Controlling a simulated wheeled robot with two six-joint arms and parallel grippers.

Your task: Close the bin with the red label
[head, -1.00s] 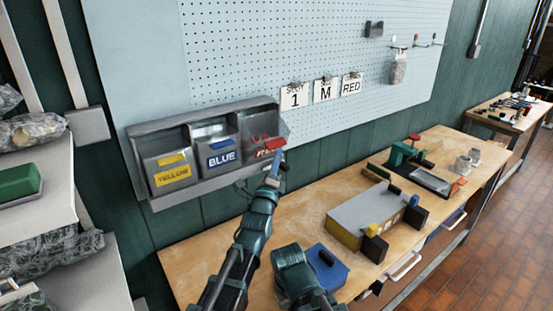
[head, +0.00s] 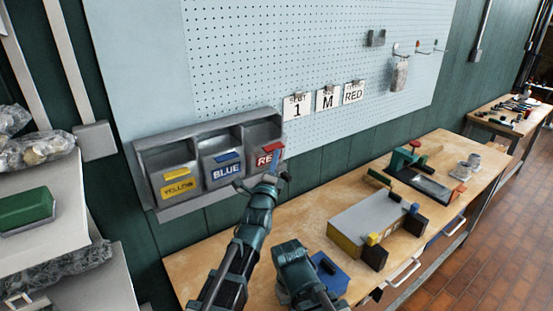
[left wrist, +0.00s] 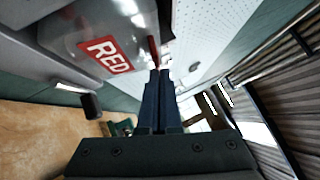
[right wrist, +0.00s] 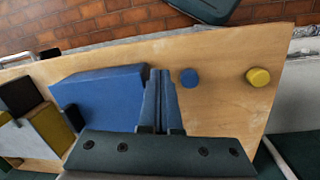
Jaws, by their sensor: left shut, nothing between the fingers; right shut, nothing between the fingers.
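The bin with the red label (head: 264,159) is the right one of three in a grey wall rack (head: 160,205). Its front now stands about as upright as its neighbours; whether it is fully flush I cannot tell. My left gripper (head: 278,160) is shut and empty at the bin's front right, covering part of the label. In the left wrist view the red label (left wrist: 107,55) is at upper left, and the closed fingertips (left wrist: 158,73) are at the red handle (left wrist: 153,51); contact is unclear. My right gripper (right wrist: 160,75) is shut and empty above the bench.
The yellow bin (head: 180,188) and blue bin (head: 225,170) are to the left. On the wooden bench (head: 215,262) are a blue box (head: 330,272), a grey-topped block (head: 368,217) and a green vise-like tool (head: 402,160). The pegboard (head: 240,60) is above the bench.

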